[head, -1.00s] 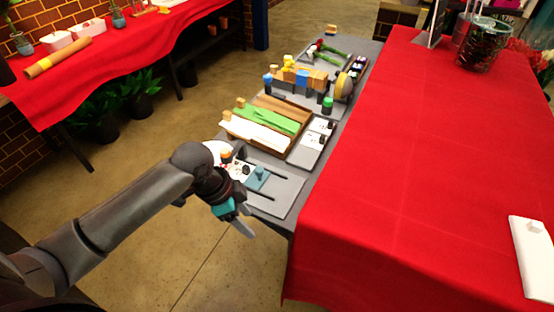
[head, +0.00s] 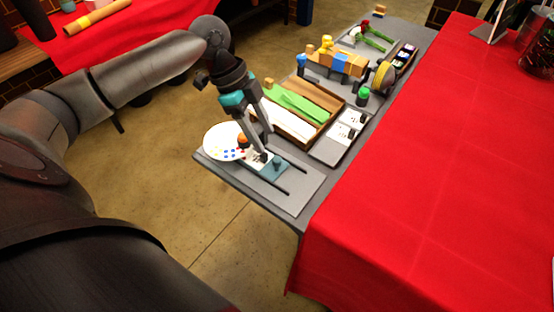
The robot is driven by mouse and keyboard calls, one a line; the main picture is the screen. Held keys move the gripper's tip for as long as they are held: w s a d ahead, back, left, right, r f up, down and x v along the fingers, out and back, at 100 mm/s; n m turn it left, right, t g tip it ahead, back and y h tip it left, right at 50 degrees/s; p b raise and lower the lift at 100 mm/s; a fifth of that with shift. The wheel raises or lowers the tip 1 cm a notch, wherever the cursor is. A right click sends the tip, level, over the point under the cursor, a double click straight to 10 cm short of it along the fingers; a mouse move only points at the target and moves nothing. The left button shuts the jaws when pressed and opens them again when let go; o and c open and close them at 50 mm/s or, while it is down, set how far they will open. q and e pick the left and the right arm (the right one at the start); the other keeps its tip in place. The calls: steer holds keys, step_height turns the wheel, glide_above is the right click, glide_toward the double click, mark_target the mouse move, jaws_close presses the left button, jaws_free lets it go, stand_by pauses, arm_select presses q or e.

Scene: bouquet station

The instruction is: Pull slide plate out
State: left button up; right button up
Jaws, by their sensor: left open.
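The slide plate (head: 274,171) is a small teal plate with a knob on top. It sits on a flat grey base (head: 292,197) with two dark slots, at the near end of the grey bench. A white card with dark marks lies just left of the plate. My left gripper (head: 265,143) is open, pointing down above the card and the plate's far-left side. Its fingers partly hide the card, and I cannot tell whether they touch anything. My right gripper is not in view.
A white palette with coloured dots (head: 222,141) lies left of the base. A wooden tray (head: 318,138) with green and white sheets stands behind. A small tray with cards (head: 328,152) and a green-capped jar (head: 363,96) are to the right. A red-covered table (head: 420,200) borders the bench.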

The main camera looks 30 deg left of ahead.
mark_target(276, 158)
arm_select(q)
steer(key=b+x, duration=0.1)
steer(key=x, duration=0.7)
steer(key=shift+w+d+f, duration=0.1)
steer(key=shift+d+f, duration=0.05)
steer(key=shift+f, duration=0.2)
jaws_close()
stand_by(1.0)
